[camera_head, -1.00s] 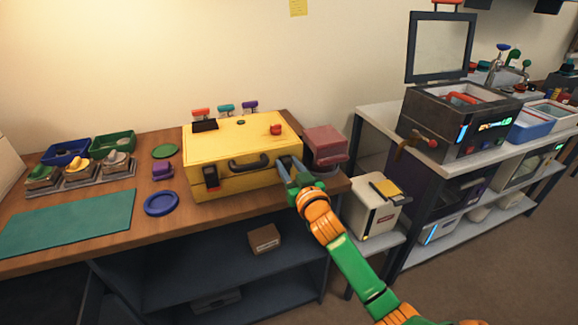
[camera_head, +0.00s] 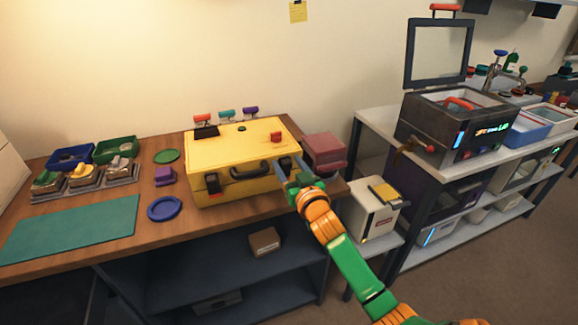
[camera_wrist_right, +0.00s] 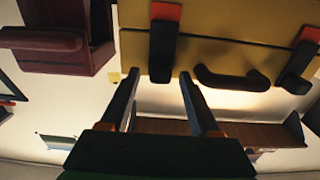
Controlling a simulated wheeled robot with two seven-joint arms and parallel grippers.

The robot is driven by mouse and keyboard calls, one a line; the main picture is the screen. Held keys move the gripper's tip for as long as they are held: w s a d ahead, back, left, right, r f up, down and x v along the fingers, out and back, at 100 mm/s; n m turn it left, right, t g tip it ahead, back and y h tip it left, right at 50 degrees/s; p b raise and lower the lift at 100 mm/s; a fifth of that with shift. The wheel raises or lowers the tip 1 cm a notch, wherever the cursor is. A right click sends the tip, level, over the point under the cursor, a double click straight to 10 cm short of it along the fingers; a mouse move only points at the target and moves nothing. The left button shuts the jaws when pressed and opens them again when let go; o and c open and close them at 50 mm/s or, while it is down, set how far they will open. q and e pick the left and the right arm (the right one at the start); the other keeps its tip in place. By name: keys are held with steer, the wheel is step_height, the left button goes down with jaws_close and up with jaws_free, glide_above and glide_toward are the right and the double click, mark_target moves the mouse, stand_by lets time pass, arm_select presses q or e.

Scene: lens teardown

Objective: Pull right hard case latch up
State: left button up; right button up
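The yellow hard case (camera_head: 235,152) stands closed on the wooden bench. Its right latch (camera_head: 286,163) is a dark piece on the front face; in the right wrist view the latch (camera_wrist_right: 163,48) is black with a red end. My right gripper (camera_head: 287,172) is at the case's front right, at this latch. In the right wrist view its two fingers (camera_wrist_right: 160,90) are apart, with the latch just beyond the tips and nothing seen gripped. The left latch (camera_head: 212,184) and the black handle (camera_head: 249,170) are on the same face. My left gripper is out of view.
A dark red box (camera_head: 323,150) stands close to the right of the case. A blue ring dish (camera_head: 164,208), a purple block (camera_head: 164,176) and a teal mat (camera_head: 70,226) lie to the left. Open air lies in front of the bench edge.

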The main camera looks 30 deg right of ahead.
steer(key=v, duration=0.7)
stand_by(0.3)
steer(key=s+a+f+n+g+y, duration=0.1)
steer(key=s+a+f+g, duration=0.15)
steer(key=f, duration=0.75)
steer(key=s+a+f+g+y+p, duration=0.1)
steer(key=s+f+g, duration=0.2)
steer(key=f, duration=0.7)
steer(key=s+a+f+n+g+y, duration=0.1)
steer(key=s+f+g, duration=0.2)
steer(key=f, duration=0.7)
steer(key=s+a+f+n+g, duration=0.1)
steer(key=s+a+f+g, duration=0.1)
steer(key=s+f, duration=0.3)
steer(key=s+a+f+n+g+y+p, duration=0.1)
steer(key=s+a+f+g, duration=0.2)
steer(key=s, duration=1.1)
steer(key=s+a+f+n+g, duration=0.1)
steer(key=s+a+f+g, duration=0.1)
steer(key=s+f, duration=0.5)
steer(key=s+g, duration=0.1)
steer(key=s, duration=0.2)
steer(key=shift+s+a+f, duration=0.25)
steer(key=shift+a, duration=0.15)
